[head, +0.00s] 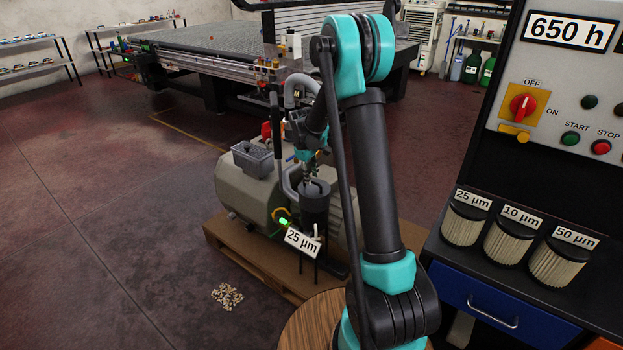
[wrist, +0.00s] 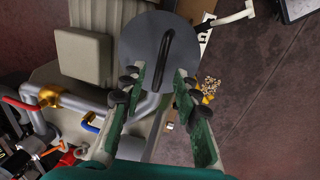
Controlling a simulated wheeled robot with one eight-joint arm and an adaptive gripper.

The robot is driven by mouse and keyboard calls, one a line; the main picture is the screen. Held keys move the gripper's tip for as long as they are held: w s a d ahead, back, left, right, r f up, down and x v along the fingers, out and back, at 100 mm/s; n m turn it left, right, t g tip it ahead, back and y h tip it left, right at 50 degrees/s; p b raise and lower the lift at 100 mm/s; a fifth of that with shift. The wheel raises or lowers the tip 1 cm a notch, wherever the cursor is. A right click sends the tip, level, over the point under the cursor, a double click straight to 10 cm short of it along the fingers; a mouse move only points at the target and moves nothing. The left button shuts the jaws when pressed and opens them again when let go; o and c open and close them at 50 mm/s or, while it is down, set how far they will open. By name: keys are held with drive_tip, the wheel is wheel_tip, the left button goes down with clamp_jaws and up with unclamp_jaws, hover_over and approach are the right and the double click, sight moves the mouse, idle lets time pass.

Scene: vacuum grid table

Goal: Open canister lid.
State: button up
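The canister (head: 315,208) is a dark upright cylinder on the front of a beige vacuum pump, behind a "25 µm" sign. Its round grey lid (head: 318,188) sits on top. In the wrist view the lid (wrist: 143,50) is a flat disc with a dark raised bar handle (wrist: 179,52) across it. My gripper (wrist: 160,78) is open, its two green fingers apart and empty. In that view the fingertips lie over the lid's near edge, with the handle's near end between them. In the head view my gripper (head: 309,165) is just above the lid; whether it touches is unclear.
The pump (head: 240,190) stands on a wooden pallet with pipes around the canister. Three filters labelled 25 (head: 462,226), 10 (head: 508,243) and 50 µm (head: 557,263) stand on the cabinet at right. Small pellets (head: 227,296) lie on the floor. The floor at left is mostly clear.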

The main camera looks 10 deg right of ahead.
drive_tip(key=shift+w+d+f, duration=0.15)
drive_tip(key=shift+f, duration=0.7)
clamp_jaws()
